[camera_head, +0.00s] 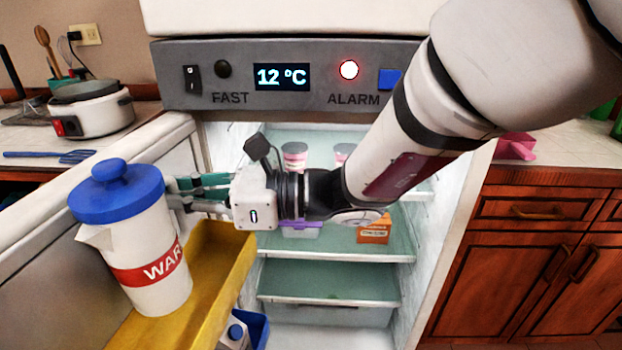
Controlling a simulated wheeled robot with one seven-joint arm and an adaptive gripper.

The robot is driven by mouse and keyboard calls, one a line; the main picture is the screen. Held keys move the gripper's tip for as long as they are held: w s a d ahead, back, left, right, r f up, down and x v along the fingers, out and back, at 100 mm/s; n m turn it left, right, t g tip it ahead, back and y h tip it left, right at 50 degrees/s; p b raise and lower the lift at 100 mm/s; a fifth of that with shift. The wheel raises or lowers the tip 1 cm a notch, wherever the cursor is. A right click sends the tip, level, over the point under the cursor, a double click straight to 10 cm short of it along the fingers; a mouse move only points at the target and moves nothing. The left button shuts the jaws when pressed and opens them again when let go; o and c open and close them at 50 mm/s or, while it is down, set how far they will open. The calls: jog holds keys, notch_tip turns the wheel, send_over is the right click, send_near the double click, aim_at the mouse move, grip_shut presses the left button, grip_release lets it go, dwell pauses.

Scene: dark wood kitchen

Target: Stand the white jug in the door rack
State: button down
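The white jug (150,250) has a blue lid with a knob, a spout on its left and a red band reading "WAR". It is upright or nearly so at the left, over the yellow door rack (238,255) on the open fridge door. Its base shows against the rack's floor; I cannot tell whether it touches. My gripper (178,197) reaches in from the right, its fingers at the jug's right side. They look closed on its handle, which is mostly hidden by them.
A carton with a blue cap (235,333) stands low by the door. The fridge interior holds tubs (294,156) and an orange box (374,230) on glass shelves. A white cooker (92,112) and blue spatula (50,155) lie on the left counter.

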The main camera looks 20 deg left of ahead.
notch_tip(320, 180, down, 9)
jog(key=b, duration=0.2)
jog(key=shift+f, duration=0.15)
jog(key=shift+f+b, duration=0.15)
jog(key=shift+b, duration=0.15)
jog(key=c, duration=1.7)
grip_release()
jog(key=p+v, duration=0.2)
jog(key=v, duration=1)
